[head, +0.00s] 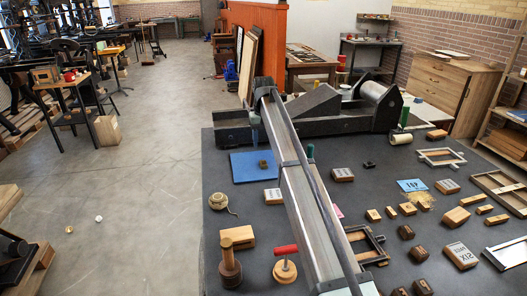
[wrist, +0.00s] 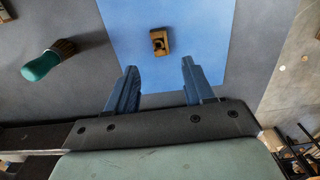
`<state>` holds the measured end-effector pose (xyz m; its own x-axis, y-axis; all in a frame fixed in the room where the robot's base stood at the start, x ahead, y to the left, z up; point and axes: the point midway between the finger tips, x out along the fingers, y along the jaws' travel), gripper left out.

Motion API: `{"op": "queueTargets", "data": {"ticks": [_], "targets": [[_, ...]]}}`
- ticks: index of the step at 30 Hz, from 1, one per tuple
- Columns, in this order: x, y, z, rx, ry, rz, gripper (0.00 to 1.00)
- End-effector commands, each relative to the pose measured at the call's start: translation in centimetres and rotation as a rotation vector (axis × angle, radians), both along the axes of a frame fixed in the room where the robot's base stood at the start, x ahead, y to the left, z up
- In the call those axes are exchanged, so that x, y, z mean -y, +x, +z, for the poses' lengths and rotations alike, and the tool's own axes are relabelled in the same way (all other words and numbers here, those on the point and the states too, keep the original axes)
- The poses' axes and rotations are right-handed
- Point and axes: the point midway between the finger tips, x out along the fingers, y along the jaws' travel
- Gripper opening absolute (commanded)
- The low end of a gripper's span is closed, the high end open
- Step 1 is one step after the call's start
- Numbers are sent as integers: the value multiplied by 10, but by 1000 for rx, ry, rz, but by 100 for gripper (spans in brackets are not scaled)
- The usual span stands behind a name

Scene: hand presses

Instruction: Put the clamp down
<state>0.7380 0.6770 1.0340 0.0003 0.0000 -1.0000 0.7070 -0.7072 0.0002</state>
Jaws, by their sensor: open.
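A small brown, brass-like block with a dark opening, which I take to be the clamp (wrist: 160,42), lies on a blue mat (wrist: 205,20) in the wrist view. In the head view the clamp (head: 263,164) sits near the middle of the blue mat (head: 242,174), at the table's far left. My gripper (wrist: 159,67) is open with nothing between its fingers. The clamp lies just beyond the fingertips, in line with the gap and apart from both. In the head view my arm hides most of the gripper.
A green-handled brush (wrist: 42,66) lies left of the mat in the wrist view. A dark press (head: 320,108) stands behind the mat. The table's left edge is close to the mat.

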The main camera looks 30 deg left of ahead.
Motion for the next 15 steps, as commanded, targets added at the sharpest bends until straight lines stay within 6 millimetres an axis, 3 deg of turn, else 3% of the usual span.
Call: {"op": "queueTargets", "data": {"ticks": [6,15], "targets": [[0,0,25,0,0,0,52],[0,0,32,0,0,0,52]]}}
